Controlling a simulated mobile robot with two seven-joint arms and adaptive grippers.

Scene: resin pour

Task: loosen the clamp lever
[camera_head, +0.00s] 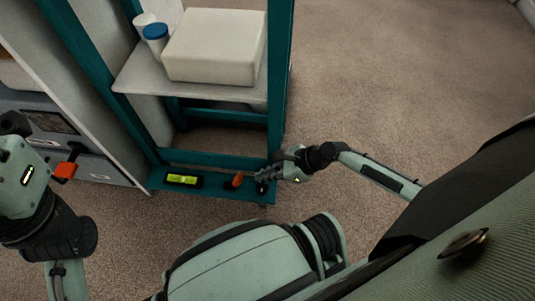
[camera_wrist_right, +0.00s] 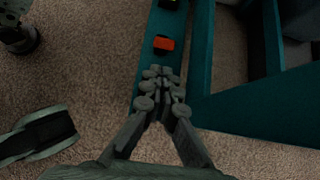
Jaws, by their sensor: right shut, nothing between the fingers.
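An orange lever (camera_head: 238,180) sits on the teal base beam (camera_head: 215,191) of the rack. It also shows as an orange block with a dark base in the right wrist view (camera_wrist_right: 164,43). My right gripper (camera_head: 268,178) is over the beam's right end, just right of the lever. In the wrist view its fingertips (camera_wrist_right: 163,85) are together and empty, a little short of the lever, with a gap visible between. My left arm is at the left edge; its gripper's fingers are not clearly visible.
A spirit level (camera_head: 183,180) with a yellow-green vial lies on the beam, left of the lever. A second orange handle (camera_head: 66,170) is on the grey cabinet at left. Carpet at right is clear.

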